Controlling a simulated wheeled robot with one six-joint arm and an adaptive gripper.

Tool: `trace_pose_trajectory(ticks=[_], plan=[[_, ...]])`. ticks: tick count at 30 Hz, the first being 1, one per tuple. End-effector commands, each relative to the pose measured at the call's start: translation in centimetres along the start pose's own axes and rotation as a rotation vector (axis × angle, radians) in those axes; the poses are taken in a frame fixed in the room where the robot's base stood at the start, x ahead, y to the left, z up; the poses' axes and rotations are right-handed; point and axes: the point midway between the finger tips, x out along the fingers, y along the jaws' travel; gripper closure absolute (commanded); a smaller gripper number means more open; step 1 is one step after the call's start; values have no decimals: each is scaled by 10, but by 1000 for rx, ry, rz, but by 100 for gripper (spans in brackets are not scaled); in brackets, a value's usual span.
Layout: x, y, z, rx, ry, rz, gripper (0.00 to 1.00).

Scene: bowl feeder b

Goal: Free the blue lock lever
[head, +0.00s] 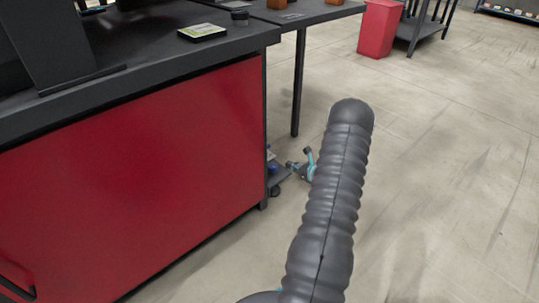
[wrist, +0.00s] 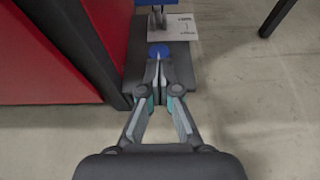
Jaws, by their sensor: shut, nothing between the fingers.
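My gripper (wrist: 159,72) is shut and empty in the wrist view, its fingertips close together over a low dark platform (wrist: 187,60). A round blue part (wrist: 158,50) shows just beyond the tips, partly hidden by them. I cannot tell whether it is the blue lock lever or whether the tips touch it. Another blue part (wrist: 164,3) is cut off by the top edge. In the head view, my gripper (head: 291,165) is low beside the cabinet's corner, near a small blue part (head: 272,168). My arm hides some of the floor there.
The red cabinet (wrist: 50,60) stands close on the left of the platform; it also fills the head view's left (head: 140,170). A printed white label (wrist: 182,27) lies on the platform. A table leg (head: 298,85) stands behind. The floor to the right is clear.

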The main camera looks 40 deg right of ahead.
Motion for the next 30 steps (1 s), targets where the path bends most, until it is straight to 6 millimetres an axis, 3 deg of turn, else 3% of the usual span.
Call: trace_pose_trajectory(ticks=[7, 11, 26, 30], plan=[[2, 1, 0, -2, 0, 2, 100], [13, 1, 0, -4, 0, 4, 100], [102, 2, 0, -4, 0, 5, 100], [115, 2, 16, -5, -1, 4, 100]])
